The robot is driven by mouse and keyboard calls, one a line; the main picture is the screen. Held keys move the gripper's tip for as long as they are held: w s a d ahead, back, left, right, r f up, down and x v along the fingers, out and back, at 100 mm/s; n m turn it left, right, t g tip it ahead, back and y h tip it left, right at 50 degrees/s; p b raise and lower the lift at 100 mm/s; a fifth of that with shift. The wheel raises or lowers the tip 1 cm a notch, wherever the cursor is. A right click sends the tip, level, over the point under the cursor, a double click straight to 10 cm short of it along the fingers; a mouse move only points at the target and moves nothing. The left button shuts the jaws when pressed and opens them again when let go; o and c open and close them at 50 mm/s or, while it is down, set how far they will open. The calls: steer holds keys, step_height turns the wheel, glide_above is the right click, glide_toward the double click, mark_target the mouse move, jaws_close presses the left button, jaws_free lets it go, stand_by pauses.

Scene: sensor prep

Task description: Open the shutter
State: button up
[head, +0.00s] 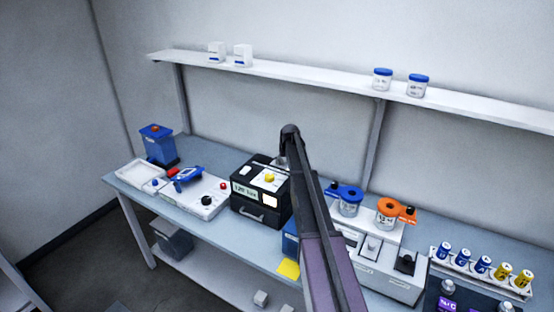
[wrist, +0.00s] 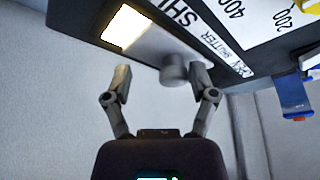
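The black box (head: 246,208) stands on the bench in the head view, with a yellow knob (head: 270,178) on its top and a bright lit window (head: 270,200). In the wrist view, the black panel (wrist: 80,22) carries the lit window (wrist: 127,27), a light metal plate (wrist: 153,45) beside it and a grey round knob (wrist: 174,72) on the plate. A label there reads "SHUTTER". My gripper (wrist: 163,84) is open, its fingers on either side of the grey knob. I cannot tell whether either finger touches it. In the head view my arm hides the gripper.
A white control unit (head: 200,200) stands left of the box. A blue bin (head: 290,240) is close on its right, partly behind my arm. A wall shelf (head: 310,78) runs above the bench.

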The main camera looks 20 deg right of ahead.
steer(key=shift+s+d+r+p, duration=0.1)
steer(key=shift+s+r+p, duration=0.3)
steer(key=shift+r+p, duration=0.2)
steer(key=shift+s+d+r+p, duration=0.1)
steer(key=shift+s+r+p, duration=0.25)
steer(key=shift+r+p, duration=0.2)
steer(key=d+p+v, duration=0.1)
steer(key=p+v, duration=1)
steer(key=v, duration=0.1)
steer(key=s+a+f+g+b, duration=0.2)
steer(key=s+a+f+b, duration=1.3)
steer(key=s+a+f, duration=0.1)
steer(key=shift+s+a+n+g+y, duration=0.35)
steer(key=shift+s+a, duration=0.5)
steer(key=shift+a, duration=0.3)
steer(key=s+a+f+g+b, duration=0.1)
steer(key=s+a, duration=0.3)
steer(key=s, duration=0.5)
steer(key=s+a+f+g+b, duration=0.1)
steer(key=s+a, duration=0.4)
steer(key=s, duration=0.4)
steer(key=shift+f+n, duration=0.25)
steer(key=shift+n, duration=0.1)
steer(key=shift+a, duration=0.1)
